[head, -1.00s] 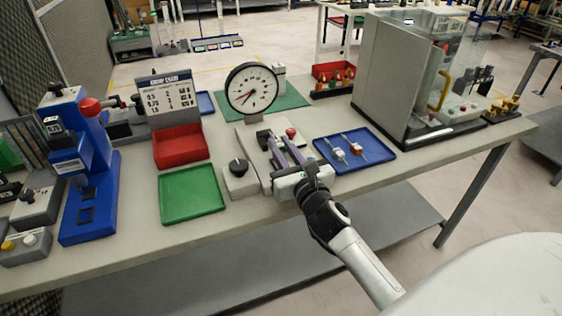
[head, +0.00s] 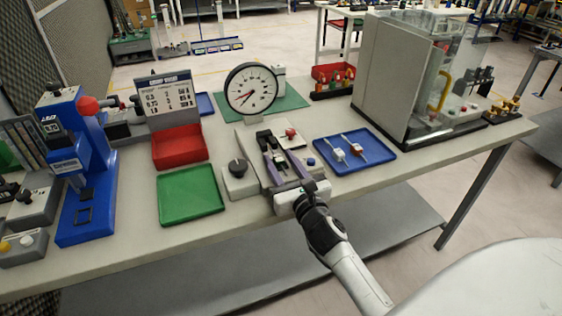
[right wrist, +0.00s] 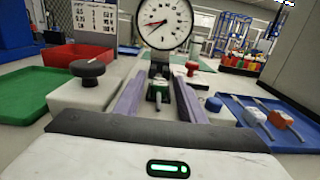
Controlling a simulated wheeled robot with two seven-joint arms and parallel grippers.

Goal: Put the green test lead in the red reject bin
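The red reject bin (head: 181,158) is a shallow red tray left of centre on the bench, behind a green tray (head: 190,210); it also shows at the left of the right wrist view (right wrist: 75,58). My right gripper (head: 277,152) reaches over the test fixture, its two purple fingers spread apart. In the right wrist view the fingers (right wrist: 158,85) stand on either side of a small dark piece with a green part (right wrist: 158,88), which may be the green test lead. I see no grip on it. My left gripper is not in view.
A dial gauge (head: 251,89) stands behind the fixture. A blue tray (head: 372,138) with two leads lies to its right. A black knob (head: 238,168) and a red knob (head: 291,133) flank the fingers. A tall grey cabinet (head: 388,75) stands farther right.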

